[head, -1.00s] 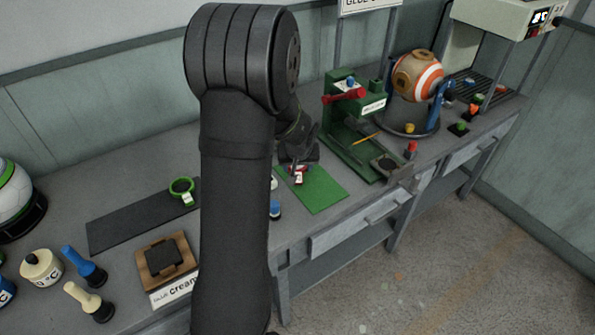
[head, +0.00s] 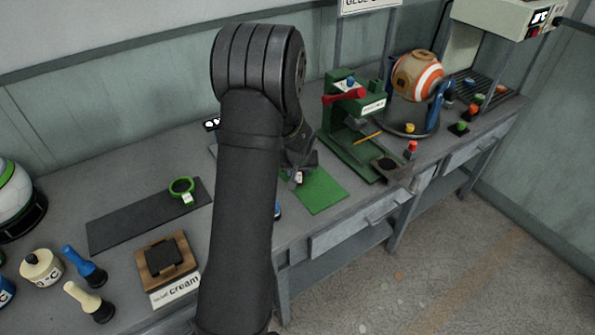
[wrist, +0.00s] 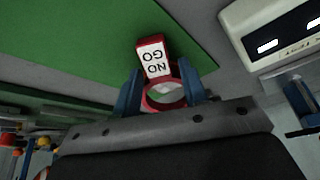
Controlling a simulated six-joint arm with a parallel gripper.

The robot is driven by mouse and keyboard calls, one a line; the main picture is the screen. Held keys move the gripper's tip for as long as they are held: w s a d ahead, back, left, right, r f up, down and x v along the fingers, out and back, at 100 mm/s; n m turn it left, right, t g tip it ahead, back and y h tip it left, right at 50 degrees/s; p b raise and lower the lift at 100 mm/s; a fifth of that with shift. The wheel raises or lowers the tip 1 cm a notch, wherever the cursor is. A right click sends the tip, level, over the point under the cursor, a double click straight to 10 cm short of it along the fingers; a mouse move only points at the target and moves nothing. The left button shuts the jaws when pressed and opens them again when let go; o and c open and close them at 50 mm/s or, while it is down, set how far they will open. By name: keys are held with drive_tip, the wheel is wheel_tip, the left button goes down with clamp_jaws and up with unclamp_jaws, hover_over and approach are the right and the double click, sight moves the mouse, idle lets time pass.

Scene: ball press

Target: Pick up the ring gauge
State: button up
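A red ring gauge with a white tag reading NO GO (wrist: 155,59) is in the wrist view, its ring between the two blue fingers of my gripper (wrist: 163,88). Both fingers appear to touch the ring's sides, so my gripper looks shut on it. The tag points away from my gripper, over the green mat. In the head view my gripper (head: 299,172) is low at the green mat (head: 322,192), and only a bit of the gauge shows. I cannot tell whether it touches the mat. A green ring gauge (head: 182,187) with a white tag lies on the dark mat.
The dark mat (head: 130,222) is left of my arm. A green press (head: 345,140) stands right of the green mat, with an orange-striped ball (head: 420,75) behind it. Stampers and a wooden pad (head: 166,262) are at front left. A white device with displays (wrist: 275,35) is near my gripper.

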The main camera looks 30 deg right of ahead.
sight(298, 173)
clamp_jaws()
drive_tip(key=shift+r, duration=0.1)
drive_tip(key=shift+r, duration=0.6)
wheel_tip(298, 173, up, 3)
drive_tip(key=shift+f, duration=0.15)
drive_tip(key=s+d+r, duration=0.3)
drive_tip(key=s+r, duration=0.4)
drive_tip(key=s, duration=0.4)
drive_tip(key=shift+d, duration=0.2)
